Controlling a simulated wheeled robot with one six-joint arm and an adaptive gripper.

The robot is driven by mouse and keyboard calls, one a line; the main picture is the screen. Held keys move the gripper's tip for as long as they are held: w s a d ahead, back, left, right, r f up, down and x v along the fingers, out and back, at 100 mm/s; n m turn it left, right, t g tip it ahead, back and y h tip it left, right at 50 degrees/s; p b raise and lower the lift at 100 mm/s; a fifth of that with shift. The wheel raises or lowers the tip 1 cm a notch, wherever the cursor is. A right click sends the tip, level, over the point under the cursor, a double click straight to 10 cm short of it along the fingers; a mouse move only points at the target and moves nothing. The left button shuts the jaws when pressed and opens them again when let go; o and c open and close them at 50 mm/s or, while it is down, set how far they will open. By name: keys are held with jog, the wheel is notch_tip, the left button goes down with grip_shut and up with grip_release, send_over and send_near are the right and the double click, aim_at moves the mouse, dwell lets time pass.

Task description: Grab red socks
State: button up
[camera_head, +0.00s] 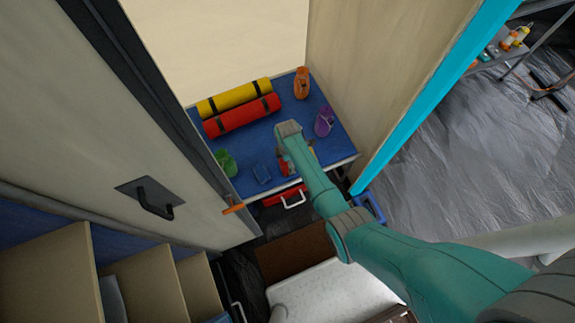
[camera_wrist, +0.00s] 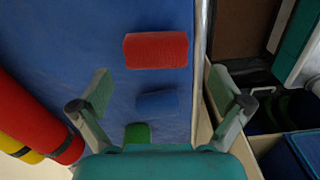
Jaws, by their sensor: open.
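A red folded bundle (camera_wrist: 156,50), which looks like the red socks, lies on the blue surface in the wrist view. It is ahead of my gripper (camera_wrist: 161,84), which is open and empty with its two fingers spread wide. A dark blue bundle (camera_wrist: 157,102) lies between the fingers in the picture, below them. In the head view my arm partly covers a red patch (camera_head: 284,166) that seems to be the same red bundle; my fingertips are not clear there.
The blue-topped shelf (camera_head: 340,149) also holds red (camera_head: 243,116) and yellow (camera_head: 235,97) rolls, a green item (camera_head: 226,162), an orange item (camera_head: 302,83) and a purple item (camera_head: 324,120). Walls close in its back and right. A door (camera_head: 110,130) stands at left.

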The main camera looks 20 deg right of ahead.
aim_at(287, 166)
jog(key=shift+w+f, duration=0.15)
jog(key=shift+f, duration=2.25)
jog(key=c, duration=0.9)
